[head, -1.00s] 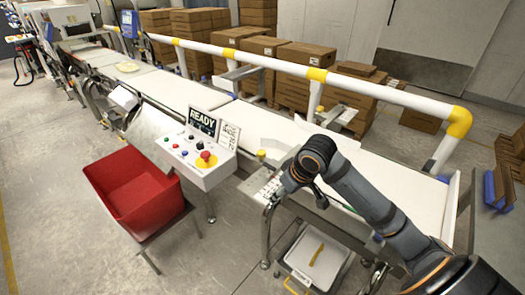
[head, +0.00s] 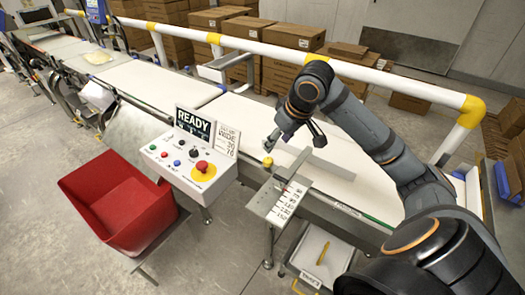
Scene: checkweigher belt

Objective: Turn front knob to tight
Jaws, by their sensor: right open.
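A small yellow knob (head: 268,162) sits at the near edge of the white belt (head: 230,122), by the end of a grey guide bar (head: 299,162). I take it for the front knob; its setting is too small to tell. A white plate with printed labels (head: 279,200) lies just below it. My right gripper (head: 293,141) is open and empty above the belt, up and right of the knob, apart from it. My left gripper is not in view.
A control box (head: 188,165) with buttons and a READY screen (head: 194,122) stands left of the knob. A red bin (head: 118,205) is at lower left. A yellow-and-white rail (head: 395,84) runs behind the belt, with cardboard boxes (head: 290,47) beyond. A tray (head: 322,255) sits below.

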